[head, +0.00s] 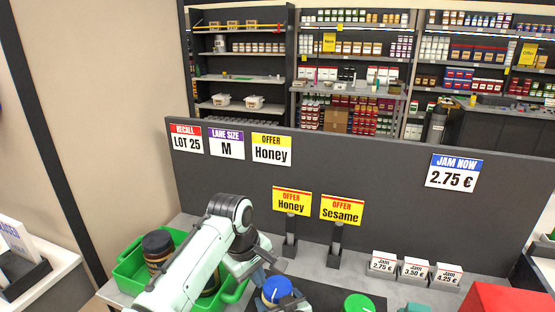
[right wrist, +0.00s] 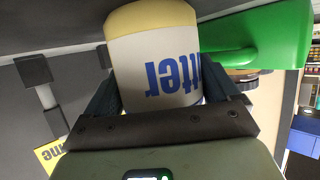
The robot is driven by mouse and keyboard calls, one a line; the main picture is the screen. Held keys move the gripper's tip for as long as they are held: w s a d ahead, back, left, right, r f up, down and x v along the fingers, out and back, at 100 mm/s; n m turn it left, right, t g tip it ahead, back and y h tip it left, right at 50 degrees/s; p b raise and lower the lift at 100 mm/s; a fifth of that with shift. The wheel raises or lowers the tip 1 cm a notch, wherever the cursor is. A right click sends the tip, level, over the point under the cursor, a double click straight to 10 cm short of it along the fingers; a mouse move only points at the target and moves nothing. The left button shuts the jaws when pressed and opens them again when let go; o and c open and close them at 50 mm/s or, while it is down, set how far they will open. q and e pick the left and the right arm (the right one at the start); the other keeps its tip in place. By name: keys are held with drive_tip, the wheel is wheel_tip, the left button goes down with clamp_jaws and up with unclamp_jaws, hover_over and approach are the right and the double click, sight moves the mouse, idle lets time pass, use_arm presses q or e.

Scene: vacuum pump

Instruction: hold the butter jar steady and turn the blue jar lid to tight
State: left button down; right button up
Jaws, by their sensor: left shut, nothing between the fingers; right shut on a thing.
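The blue jar lid (head: 276,289) shows at the bottom centre of the head view, with a white mark on top. My left gripper (head: 264,276) is shut and empty, close beside the lid; I cannot tell whether it touches it. The butter jar (right wrist: 152,65), cream with a white label and blue lettering, appears upside down in the right wrist view. My right gripper (right wrist: 163,92) is shut on it, one dark finger on each side. How tight the lid is cannot be seen.
A green crate (head: 124,272) with dark jars (head: 157,246) stands at the left. A green lid (head: 358,302) is to the right of the blue one. Honey (head: 291,200) and Sesame (head: 342,208) sign stands and small jam price cards (head: 414,270) stand behind, before a grey partition (head: 370,185).

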drive_tip(key=o, duration=1.2)
drive_tip(key=shift+c, duration=0.2)
